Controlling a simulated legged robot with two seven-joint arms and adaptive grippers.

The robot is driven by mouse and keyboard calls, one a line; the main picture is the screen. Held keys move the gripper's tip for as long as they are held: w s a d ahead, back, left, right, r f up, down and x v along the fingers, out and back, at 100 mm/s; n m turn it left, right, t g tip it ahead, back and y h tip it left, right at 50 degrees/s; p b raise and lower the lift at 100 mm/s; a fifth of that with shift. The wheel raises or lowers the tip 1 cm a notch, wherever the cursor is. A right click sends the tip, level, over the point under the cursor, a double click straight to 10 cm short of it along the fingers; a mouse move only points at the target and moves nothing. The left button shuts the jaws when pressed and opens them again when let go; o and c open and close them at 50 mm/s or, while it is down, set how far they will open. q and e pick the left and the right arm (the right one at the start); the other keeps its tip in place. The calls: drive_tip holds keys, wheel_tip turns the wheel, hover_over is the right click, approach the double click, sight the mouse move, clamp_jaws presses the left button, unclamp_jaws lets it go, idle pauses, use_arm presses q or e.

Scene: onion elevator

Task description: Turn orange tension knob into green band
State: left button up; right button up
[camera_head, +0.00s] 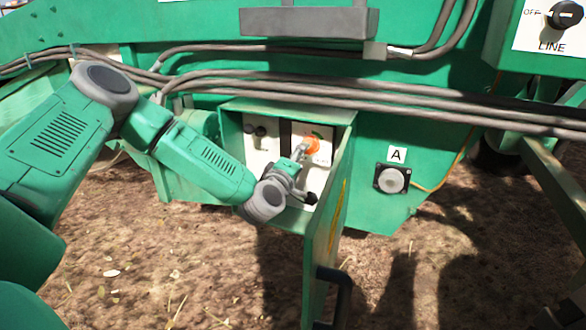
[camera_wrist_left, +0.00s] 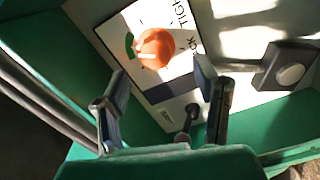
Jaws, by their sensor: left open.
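The orange tension knob (camera_head: 312,145) is on a white panel inside an open green box. In the left wrist view the orange knob (camera_wrist_left: 157,46) has a paler raised ridge across it, and a short green band (camera_wrist_left: 129,44) lies on the dial at its left. My left gripper (camera_head: 301,152) is in front of the panel, close to the knob. In the wrist view its fingers (camera_wrist_left: 158,82) are spread apart and empty, below the knob in the picture. My right gripper is not in view.
The box's green door (camera_head: 327,235) stands open on the right of my left gripper. Black controls (camera_head: 255,131) sit on the panel's left, and a black-ended lever (camera_head: 310,198) is low in the box. Grey cables (camera_head: 400,95) run above. A button marked A (camera_head: 392,180) is farther right.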

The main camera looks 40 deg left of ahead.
use_arm(q)
drive_tip(key=v, duration=0.6)
drive_tip(key=shift+f, duration=0.1)
idle(0.3)
